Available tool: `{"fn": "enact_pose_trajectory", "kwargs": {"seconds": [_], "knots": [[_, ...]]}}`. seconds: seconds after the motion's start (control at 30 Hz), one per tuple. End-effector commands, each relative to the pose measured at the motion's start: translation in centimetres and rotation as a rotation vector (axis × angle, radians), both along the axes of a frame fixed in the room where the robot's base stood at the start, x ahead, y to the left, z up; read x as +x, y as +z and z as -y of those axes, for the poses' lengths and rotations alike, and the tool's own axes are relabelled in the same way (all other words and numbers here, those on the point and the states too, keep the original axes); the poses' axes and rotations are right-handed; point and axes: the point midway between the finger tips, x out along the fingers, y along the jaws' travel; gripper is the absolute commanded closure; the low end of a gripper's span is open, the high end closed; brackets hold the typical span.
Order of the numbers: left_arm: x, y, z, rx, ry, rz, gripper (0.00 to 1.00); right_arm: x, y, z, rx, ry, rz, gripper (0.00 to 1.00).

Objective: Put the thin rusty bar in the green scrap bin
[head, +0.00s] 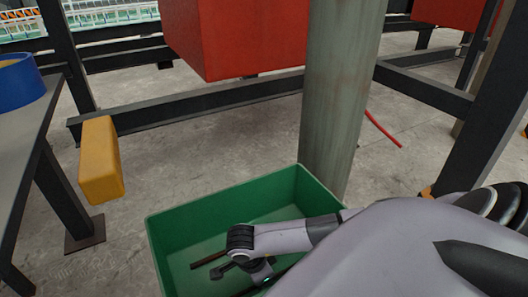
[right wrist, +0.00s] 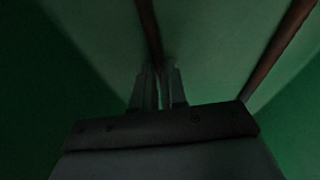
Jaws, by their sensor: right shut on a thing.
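The green scrap bin (head: 178,222) stands on the floor at the bottom centre of the head view, open at the top. My right arm reaches into it, with the right gripper (head: 238,272) low inside the walls. In the right wrist view the right gripper (right wrist: 158,88) is shut on a thin rusty bar (right wrist: 149,28), which runs away from the fingertips against green bin surfaces. A dark bar end (head: 206,260) shows beside the gripper in the head view. Whether the held bar touches the bin floor, I cannot tell. My left gripper is out of view.
A second rusty bar (right wrist: 282,45) lies at the right in the wrist view. A grey-green column (head: 342,95) stands just behind the bin. A table (head: 28,115) with a blue round object (head: 20,82) is at left, near a yellow block (head: 100,160). A red box (head: 235,40) is above.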

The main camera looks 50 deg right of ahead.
Motion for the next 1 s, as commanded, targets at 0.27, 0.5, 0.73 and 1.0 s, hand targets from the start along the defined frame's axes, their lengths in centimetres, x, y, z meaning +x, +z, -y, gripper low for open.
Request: {"fn": "enact_pose_trajectory", "kwargs": {"seconds": [0.27,0.5,0.73,1.0], "knots": [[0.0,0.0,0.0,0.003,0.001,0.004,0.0,0.1,-0.1,0.0,0.0,0.0,0.002,1.0],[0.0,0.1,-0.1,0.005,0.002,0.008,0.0,0.1,-0.1,0.0,0.0,-0.001,0.001,0.62],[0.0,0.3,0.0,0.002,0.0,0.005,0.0,0.0,0.2,0.0,0.001,-0.001,0.001,0.62],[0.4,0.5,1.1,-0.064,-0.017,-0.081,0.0,0.5,4.8,-1.1,0.001,0.001,0.005,0.62]]}}
